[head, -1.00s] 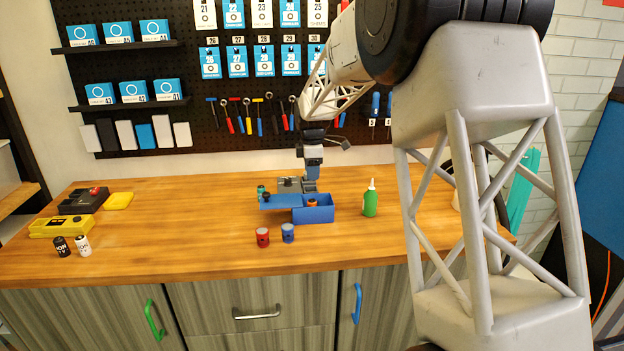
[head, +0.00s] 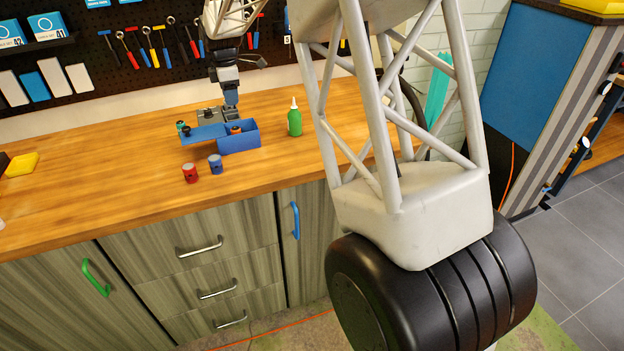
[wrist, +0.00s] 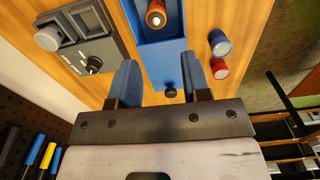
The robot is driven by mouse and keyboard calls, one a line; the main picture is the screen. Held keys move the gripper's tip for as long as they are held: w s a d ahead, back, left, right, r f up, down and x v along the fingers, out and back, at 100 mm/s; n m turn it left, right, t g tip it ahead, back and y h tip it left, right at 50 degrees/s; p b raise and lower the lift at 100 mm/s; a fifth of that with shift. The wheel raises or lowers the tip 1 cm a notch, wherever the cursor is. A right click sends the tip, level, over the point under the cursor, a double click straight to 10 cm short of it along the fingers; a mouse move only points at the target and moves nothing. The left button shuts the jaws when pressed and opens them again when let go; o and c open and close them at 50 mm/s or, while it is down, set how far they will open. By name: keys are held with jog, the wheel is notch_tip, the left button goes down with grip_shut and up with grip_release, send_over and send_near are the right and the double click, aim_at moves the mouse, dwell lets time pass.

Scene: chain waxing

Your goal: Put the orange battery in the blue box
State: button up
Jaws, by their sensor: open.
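The orange battery (head: 236,130) sits in the open part of the blue box (head: 241,144) on the bench. In the wrist view the orange battery (wrist: 155,15) shows at the top, inside the blue box (wrist: 158,30). A flat blue lid (head: 203,133) extends from the box to the left, leaving the battery exposed. In the wrist view the lid (wrist: 163,65) carries a small black knob (wrist: 170,91). My gripper (head: 231,103) is just behind the box. Its fingers (wrist: 160,75) are open and empty, apart on either side of the lid in the wrist view; whether they touch it I cannot tell.
A red can-like battery (head: 190,173) and a blue one (head: 215,164) stand in front of the box. A green bottle (head: 295,121) stands to its right. A grey device with a dial (wrist: 85,45) lies beside the box. The bench's left side is mostly clear.

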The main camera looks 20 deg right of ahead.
jog(key=s+d+r+m, duration=0.1)
jog(key=s+r+m, duration=0.2)
jog(key=s, duration=0.6)
jog(key=s+d+r+m+t, duration=0.1)
jog(key=s+d+r+m, duration=0.15)
jog(key=s, duration=0.65)
jog(key=s+d+r+m, duration=0.1)
jog(key=s+r+m, duration=0.25)
jog(key=s, duration=0.55)
jog(key=s+f+m, duration=0.2)
jog(key=s+m, duration=0.1)
jog(key=s, duration=0.6)
jog(key=s+d+f+m+t, duration=0.1)
jog(key=s+m, duration=0.2)
jog(key=s, duration=0.7)
jog(key=s+d+f+m, duration=0.1)
jog(key=s+f+m, duration=0.1)
jog(key=s, duration=0.7)
jog(key=shift+s+d+f+m+t, duration=0.2)
jog(key=shift+f+m+t, duration=0.1)
jog(key=shift+m, duration=0.2)
jog(key=shift+c, duration=0.2)
